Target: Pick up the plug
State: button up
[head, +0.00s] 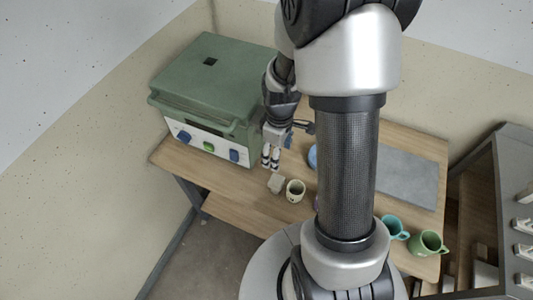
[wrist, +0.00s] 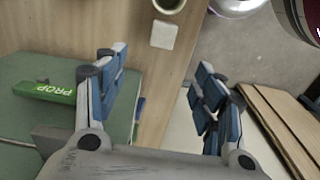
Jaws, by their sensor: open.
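A small pale beige block (head: 276,184), the only thing that looks like the plug, lies on the wooden bench near its front edge, beside a small cup. It also shows in the wrist view as a pale square (wrist: 163,35), beyond the fingertips and roughly between them. My gripper (head: 270,158) points down in front of the green kiln, apart from the block and a little behind it. In the wrist view my gripper (wrist: 157,72) has its two fingers wide apart with nothing between them.
The green kiln (head: 215,75) with blue and green knobs stands close on the left. A cream cup (head: 295,190) sits right beside the block. A teal mug (head: 393,227) and green mug (head: 428,243) stand at the right. A grey slab (head: 405,178) lies behind them.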

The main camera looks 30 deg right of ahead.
aim_at(277, 180)
notch_tip(277, 180, down, 12)
jog(key=b, duration=0.3)
jog(key=shift+f+b, duration=0.25)
jog(key=shift+b, duration=0.1)
jog(key=f, duration=0.1)
jog(key=f+b, duration=0.1)
jog(key=f, duration=0.1)
jog(key=f+b, duration=0.1)
jog(key=f, duration=0.1)
jog(key=shift+s+f, duration=0.15)
jog(key=shift+s, duration=0.25)
jog(key=shift+c, duration=0.4)
jog(key=c, duration=1.1)
jog(key=shift+r, duration=0.25)
